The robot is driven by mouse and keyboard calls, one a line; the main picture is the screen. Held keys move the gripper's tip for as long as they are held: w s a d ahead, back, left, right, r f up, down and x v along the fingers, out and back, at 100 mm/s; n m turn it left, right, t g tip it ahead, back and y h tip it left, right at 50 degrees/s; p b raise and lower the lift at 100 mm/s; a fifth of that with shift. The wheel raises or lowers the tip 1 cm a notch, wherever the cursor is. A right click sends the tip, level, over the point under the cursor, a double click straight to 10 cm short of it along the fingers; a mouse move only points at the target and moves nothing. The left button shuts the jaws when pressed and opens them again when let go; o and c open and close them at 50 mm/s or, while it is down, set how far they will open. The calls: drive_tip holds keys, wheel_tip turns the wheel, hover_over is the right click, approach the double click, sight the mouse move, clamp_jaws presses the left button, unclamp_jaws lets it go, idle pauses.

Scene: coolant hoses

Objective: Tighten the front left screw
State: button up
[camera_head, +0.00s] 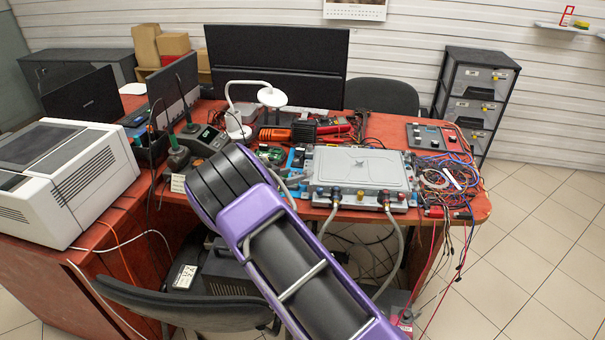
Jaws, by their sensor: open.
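A grey lidded unit (357,167) sits on the red table on a base with blue parts. The screws are too small to make out, so I cannot tell the state of the front left one. My purple arm rises from the bottom of the picture, with its dark joint over the table's front edge, left of the unit. My gripper does not show.
Tangled coloured wires (447,176) cover the table's right end. A soldering station (205,142), white lamp (240,112) and monitor (277,62) stand left and behind. A white printer (62,178) is at far left.

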sight(305, 172)
drive_tip(key=x, duration=0.6)
drive_tip(key=shift+w+d, duration=0.15)
drive_tip(key=shift+c, duration=0.2)
clamp_jaws()
